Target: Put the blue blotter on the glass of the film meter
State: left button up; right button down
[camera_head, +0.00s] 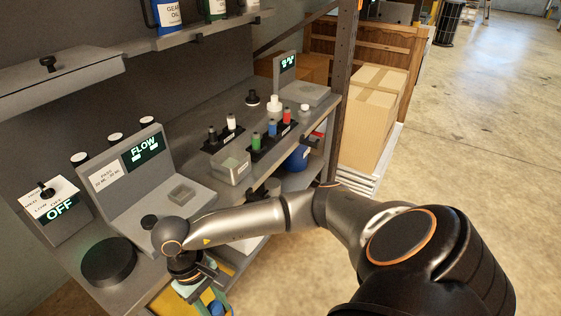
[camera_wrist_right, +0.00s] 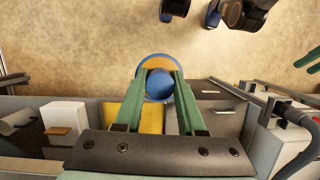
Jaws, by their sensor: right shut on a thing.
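My right gripper (camera_wrist_right: 158,88) is shut on the blue blotter (camera_wrist_right: 159,85), a round blue piece between its two green fingers. A wider blue-rimmed disc shows behind the grip. In the head view a blue part of the blotter (camera_head: 217,308) shows at the bottom edge, low in front of the shelf; my wrist hides part of the fingers. A grey unit with a small lit display (camera_head: 288,63) and a flat plate stands at the far end of the shelf; I cannot tell whether it is the film meter. Green fingertips, seemingly my left gripper (camera_wrist_right: 314,61), are cut off at the wrist view's right edge.
The grey FLOW unit (camera_head: 133,177) has a square recess. An OFF unit (camera_head: 62,217) and a black disc (camera_head: 109,261) stand at left. A clear box (camera_head: 231,167) and bottle racks (camera_head: 270,141) occupy the middle. An upright post (camera_head: 346,45) bounds the far end.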

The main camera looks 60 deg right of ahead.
aim_at(307, 89)
jog(key=l+u, duration=0.15)
jog(key=l, duration=0.35)
jog(key=k+l+u, duration=0.2)
jog(key=l, duration=0.35)
jog(key=l+u, duration=0.15)
jog(key=l, duration=0.35)
jog(key=k+l, duration=0.1)
jog(key=l, duration=0.85)
jog(key=k+l, duration=0.15)
jog(key=l, duration=0.3)
jog(key=l+u, duration=0.1)
jog(key=l, duration=0.4)
jog(key=k+l, duration=0.15)
jog(key=l, duration=0.3)
